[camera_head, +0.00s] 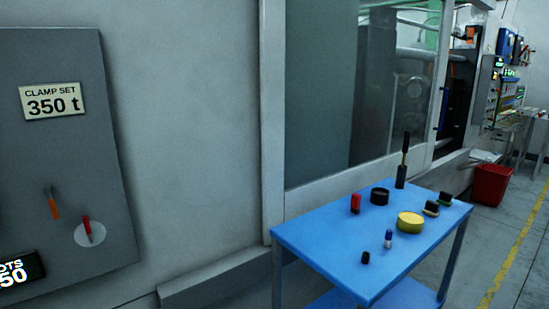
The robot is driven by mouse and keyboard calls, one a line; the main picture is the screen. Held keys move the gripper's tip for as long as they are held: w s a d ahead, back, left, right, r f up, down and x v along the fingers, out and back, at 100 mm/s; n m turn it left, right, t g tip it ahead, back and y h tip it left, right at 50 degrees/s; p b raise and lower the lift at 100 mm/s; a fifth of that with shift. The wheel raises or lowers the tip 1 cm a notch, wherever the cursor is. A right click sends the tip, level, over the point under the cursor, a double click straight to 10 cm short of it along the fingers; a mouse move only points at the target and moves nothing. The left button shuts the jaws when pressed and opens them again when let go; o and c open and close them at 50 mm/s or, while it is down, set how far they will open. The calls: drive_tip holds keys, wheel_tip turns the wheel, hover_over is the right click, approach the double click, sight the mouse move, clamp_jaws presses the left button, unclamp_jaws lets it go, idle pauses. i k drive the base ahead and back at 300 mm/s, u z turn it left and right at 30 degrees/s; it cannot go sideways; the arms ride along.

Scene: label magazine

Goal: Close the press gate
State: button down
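The press gate (272,120) is a grey framed panel with a large window (330,95) on the front of the machine. Its right edge (440,85) is a pale upright post. To the right of that post is a dark opening (458,95) where machine parts show, so the gate looks at least partly open. How far it is open I cannot tell, and no handle is clearly visible. My gripper is not in view.
A blue table (330,255) stands close in front of the gate, with several small items on it, including a yellow round tin (410,222) and a tall dark tool (401,170). A grey control panel (70,150) is at left. A red bin (490,185) stands behind right. Floor (500,230) at right is clear.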

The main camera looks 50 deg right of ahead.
sight(280, 205)
drive_tip(key=z, duration=1.15)
drive_tip(key=i, duration=1.05)
drive_tip(key=u, duration=1.6)
